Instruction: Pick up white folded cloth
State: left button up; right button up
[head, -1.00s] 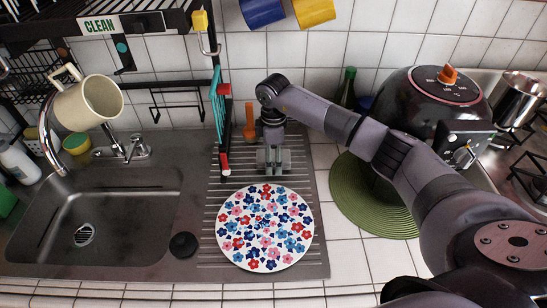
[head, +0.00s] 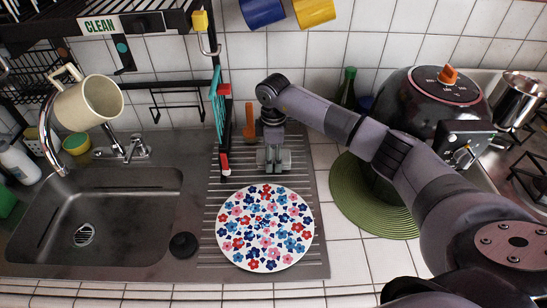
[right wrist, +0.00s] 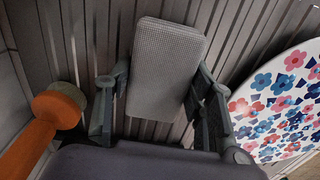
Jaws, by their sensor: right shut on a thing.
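The white folded cloth (right wrist: 168,65) shows in the right wrist view as a pale grey-white, finely textured rectangle. It is upright-looking in that view, with the ribbed metal drainboard behind it. My right gripper (right wrist: 160,90) has one finger on each side of the cloth and is shut on it. In the head view my right gripper (head: 273,160) points down at the drainboard, just behind the flowered plate. The cloth is hard to make out there. My left gripper is not in view.
The flowered plate (head: 265,228) lies close in front of my right gripper. An orange-handled utensil (right wrist: 38,128) stands close by on the other side. A dark rack post (head: 228,130) is to the left. The sink (head: 110,215) is further left, the black cooker (head: 430,90) right.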

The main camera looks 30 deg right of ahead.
jog(key=shift+r, duration=0.1)
notch_tip(320, 180, up, 20)
jog(key=b, duration=0.3)
dwell(0.3)
jog(key=o, duration=0.5)
jog(key=c, duration=0.5)
